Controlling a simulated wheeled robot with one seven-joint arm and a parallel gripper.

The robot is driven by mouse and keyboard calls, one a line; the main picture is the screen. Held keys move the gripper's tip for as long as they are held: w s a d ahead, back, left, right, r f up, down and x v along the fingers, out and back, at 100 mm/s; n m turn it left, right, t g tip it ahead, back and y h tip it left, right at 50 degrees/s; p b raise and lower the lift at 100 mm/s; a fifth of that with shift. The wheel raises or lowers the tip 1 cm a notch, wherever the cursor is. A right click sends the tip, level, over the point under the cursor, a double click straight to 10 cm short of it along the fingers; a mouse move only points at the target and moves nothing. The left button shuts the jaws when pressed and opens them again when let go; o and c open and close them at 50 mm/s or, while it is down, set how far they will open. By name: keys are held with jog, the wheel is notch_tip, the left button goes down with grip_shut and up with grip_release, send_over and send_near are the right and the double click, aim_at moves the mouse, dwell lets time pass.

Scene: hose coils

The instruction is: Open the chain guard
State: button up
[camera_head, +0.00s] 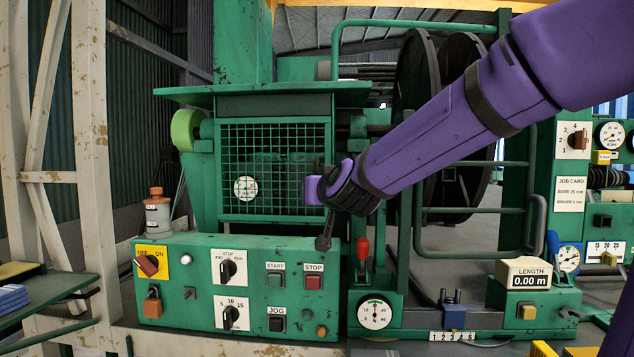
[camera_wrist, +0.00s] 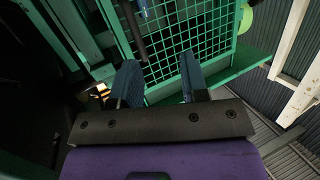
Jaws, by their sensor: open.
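The chain guard (camera_head: 275,160) is a green wire-mesh panel in a green frame under a green hood, with a round white label low on its left. It looks shut. In the wrist view its mesh (camera_wrist: 185,35) lies beyond my fingertips. A dark bar (camera_wrist: 137,32), seemingly the guard's handle, stands at the mesh's edge, ahead of and slightly left of the finger gap. My gripper (camera_wrist: 159,66) is open, with nothing between its blue-grey fingers, and looks apart from the bar. In the head view my wrist covers the guard's right edge and the gripper is mostly hidden.
Below the guard is a green control box (camera_head: 235,290) with knobs and buttons. A red-knobbed lever (camera_head: 363,250) stands right of it. A green tubular rail (camera_head: 410,24) and large dark reels (camera_head: 460,120) are at right. A light green wheel (camera_head: 186,130) is left of the guard.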

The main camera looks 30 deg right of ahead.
jog(key=w+d+h, duration=0.1)
jog(key=w+d, duration=0.1)
jog(key=w, duration=0.2)
jog(key=w+d+m+h, duration=0.1)
jog(key=w+d+h, duration=0.1)
jog(key=w, duration=0.3)
jog(key=w+d+r+m+h, duration=0.1)
jog(key=w+d, duration=0.2)
jog(key=w, duration=0.2)
jog(key=shift+w+d+t, duration=0.1)
jog(key=shift+d+t, duration=0.15)
jog(key=shift+t, duration=0.15)
jog(key=shift+c, duration=0.5)
grip_shut()
